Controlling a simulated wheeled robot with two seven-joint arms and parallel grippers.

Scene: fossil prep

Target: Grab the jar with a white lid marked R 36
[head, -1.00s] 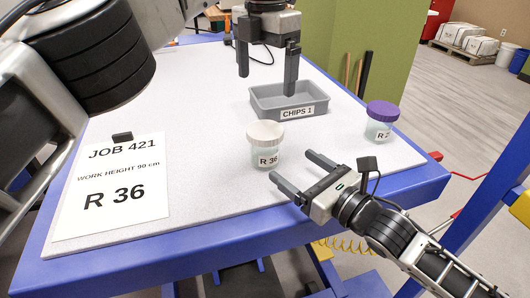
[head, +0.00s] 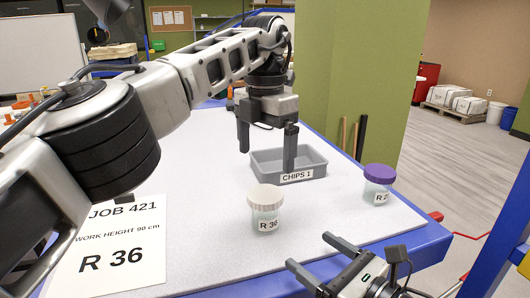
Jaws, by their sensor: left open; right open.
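The jar with a white lid (head: 266,208) stands upright on the white table top, its label reading R 36. My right gripper (head: 308,252) is open and empty at the table's front edge, to the right of and nearer than the jar, apart from it. My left gripper (head: 267,145) is open above the grey tray (head: 318,168) labelled CHIPS 1, behind the jar. One of its fingers overlaps the tray in the view; I cannot tell whether it touches.
A purple-lidded jar (head: 378,184) marked R 2, its label partly cut off, stands to the right. A JOB 421 sheet (head: 115,255) reading R 36 lies at front left, partly behind my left arm. A green partition (head: 375,75) stands behind the table. Table surface around the white-lidded jar is clear.

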